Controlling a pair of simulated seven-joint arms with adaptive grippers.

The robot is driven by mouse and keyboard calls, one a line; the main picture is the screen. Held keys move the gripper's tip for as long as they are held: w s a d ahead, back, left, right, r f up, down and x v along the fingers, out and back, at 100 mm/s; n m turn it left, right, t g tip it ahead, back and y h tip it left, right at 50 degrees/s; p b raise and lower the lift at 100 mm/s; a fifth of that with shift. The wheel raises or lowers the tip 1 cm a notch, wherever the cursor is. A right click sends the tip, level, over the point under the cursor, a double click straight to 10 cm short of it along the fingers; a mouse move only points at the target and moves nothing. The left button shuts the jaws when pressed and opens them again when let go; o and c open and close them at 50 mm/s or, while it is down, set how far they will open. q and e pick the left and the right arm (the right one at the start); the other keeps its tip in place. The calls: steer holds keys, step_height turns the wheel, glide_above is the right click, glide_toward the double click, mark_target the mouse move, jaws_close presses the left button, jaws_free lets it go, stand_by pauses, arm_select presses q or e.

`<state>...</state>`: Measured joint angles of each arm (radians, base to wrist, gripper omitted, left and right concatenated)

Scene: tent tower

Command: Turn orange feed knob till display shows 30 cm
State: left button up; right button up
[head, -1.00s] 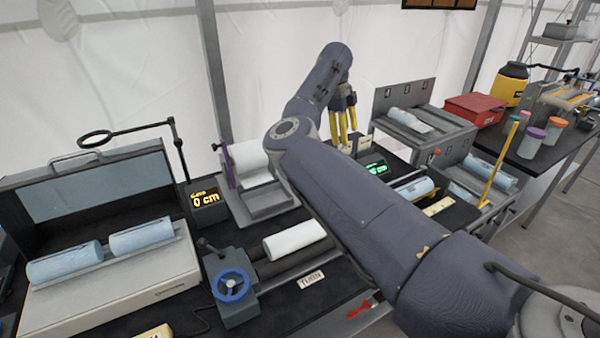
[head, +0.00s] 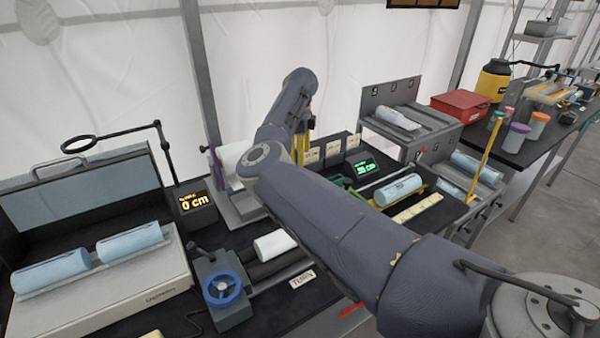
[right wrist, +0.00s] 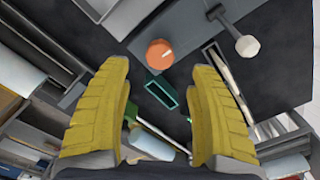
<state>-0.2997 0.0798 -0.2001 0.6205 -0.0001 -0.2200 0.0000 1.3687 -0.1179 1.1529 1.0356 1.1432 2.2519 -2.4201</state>
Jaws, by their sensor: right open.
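The display (head: 195,203) glows orange and reads 0 cm in the head view. The orange knob (right wrist: 160,52), with a pale mark on its face, shows in the right wrist view, ahead of my fingertips and between their lines. It is not visible in the head view, where my right arm covers part of the bench. My right gripper (right wrist: 163,70) has its two yellow fingers wide apart, with nothing between them, and is apart from the knob. In the head view its yellow fingers (head: 302,148) show only partly behind my arm. My left gripper is in neither view.
A blue handwheel (head: 222,288) and a white roll (head: 274,245) are at the front of the bench. A green-lit screen (head: 363,168) stands right of my arm. A grey lever with a white end (right wrist: 247,46) is near the knob. A light-blue roll (head: 398,189) lies to the right.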

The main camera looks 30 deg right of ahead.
step_height(320, 180, down, 7)
steer(key=shift+f, duration=0.2)
steer(key=shift+o, duration=0.2)
jaws_close()
stand_by(0.5)
steer(key=shift+m, duration=0.3)
